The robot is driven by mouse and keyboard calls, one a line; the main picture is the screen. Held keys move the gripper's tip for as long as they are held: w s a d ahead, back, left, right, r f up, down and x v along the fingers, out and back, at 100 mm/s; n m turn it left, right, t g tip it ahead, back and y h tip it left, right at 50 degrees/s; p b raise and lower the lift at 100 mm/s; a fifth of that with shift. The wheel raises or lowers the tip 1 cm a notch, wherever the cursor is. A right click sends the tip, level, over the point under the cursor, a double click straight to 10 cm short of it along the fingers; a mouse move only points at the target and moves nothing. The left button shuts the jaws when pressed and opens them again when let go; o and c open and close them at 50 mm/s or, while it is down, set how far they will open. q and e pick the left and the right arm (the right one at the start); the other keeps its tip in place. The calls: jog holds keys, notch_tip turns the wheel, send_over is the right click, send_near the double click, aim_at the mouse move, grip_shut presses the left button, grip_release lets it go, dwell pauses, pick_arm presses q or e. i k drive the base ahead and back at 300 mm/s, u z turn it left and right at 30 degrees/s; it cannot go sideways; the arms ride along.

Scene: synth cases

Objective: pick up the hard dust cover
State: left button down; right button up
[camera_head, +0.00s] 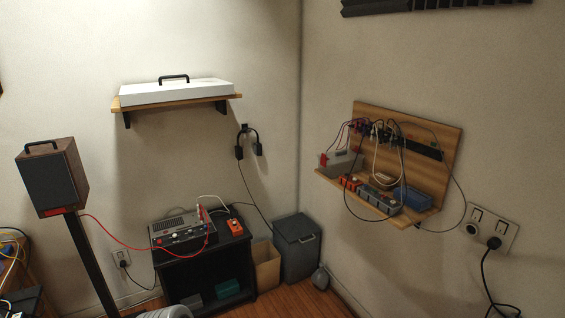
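A long, flat white cover with a black handle on top, which looks like the hard dust cover (178,94), lies on a wooden wall shelf (222,102) at the upper left. It spans most of the shelf's length, and its handle (174,77) stands clear above it. Nothing is seen resting on the cover. Neither of my grippers shows in the head view, so their distance from the cover cannot be seen.
A speaker (52,180) stands on a post at left. Below the shelf, a black cabinet (240,262) carries a device (180,230) with cables. Headphones (249,143) hang right of the shelf. A bin (297,247) fills the corner. A wooden rack (440,135) holds cables at right.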

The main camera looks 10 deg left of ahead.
aim_at(129, 94)
jog(key=u, duration=0.95)
jog(key=i, duration=1.85)
jog(key=u, duration=0.7)
